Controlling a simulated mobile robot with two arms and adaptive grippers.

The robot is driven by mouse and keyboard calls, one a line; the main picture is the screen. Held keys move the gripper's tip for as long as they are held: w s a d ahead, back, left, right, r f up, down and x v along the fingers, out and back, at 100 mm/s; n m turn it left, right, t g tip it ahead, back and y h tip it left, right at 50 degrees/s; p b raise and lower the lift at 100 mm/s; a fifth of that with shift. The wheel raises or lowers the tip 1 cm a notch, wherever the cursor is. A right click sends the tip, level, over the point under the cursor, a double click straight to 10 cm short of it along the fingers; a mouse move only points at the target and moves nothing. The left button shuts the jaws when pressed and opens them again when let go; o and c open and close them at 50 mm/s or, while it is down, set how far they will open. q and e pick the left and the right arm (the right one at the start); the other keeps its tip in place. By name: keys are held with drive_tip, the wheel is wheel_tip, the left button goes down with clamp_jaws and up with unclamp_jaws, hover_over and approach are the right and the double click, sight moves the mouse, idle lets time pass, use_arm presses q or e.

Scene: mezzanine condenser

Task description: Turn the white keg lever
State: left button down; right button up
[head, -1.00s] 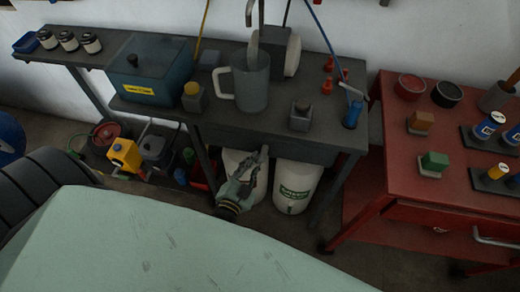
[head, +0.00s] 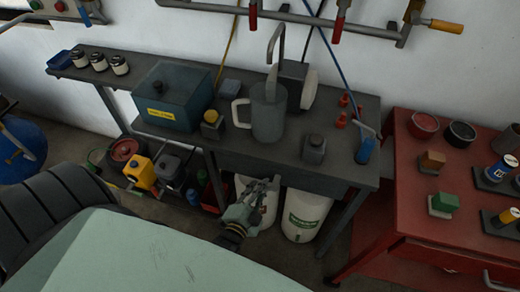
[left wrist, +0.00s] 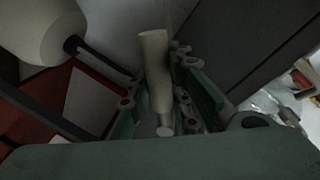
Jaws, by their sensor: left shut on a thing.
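Two white kegs stand under the dark workbench in the head view. The right keg (head: 305,215) has a green label. The left keg (head: 270,215) is partly hidden behind my left gripper (head: 264,187), which is in front of it below the bench edge. In the left wrist view, a pale, rounded handle, seemingly the white keg lever (left wrist: 153,70), stands between the fingers of my left gripper (left wrist: 160,105). The gripper is shut on it. The lever's far end and joint are hard to make out. My right gripper is not in view.
The workbench (head: 210,150) overhangs the kegs and carries a grey mug (head: 268,118) and a teal box (head: 175,97). A red cart (head: 410,200) stands to the right. A yellow can (head: 140,172) and other containers sit on the left below the bench.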

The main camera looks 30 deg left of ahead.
use_arm(q)
drive_tip(key=c, duration=1.6)
unclamp_jaws()
drive_tip(key=v, duration=1.2)
drive_tip(key=shift+s+f, duration=0.1)
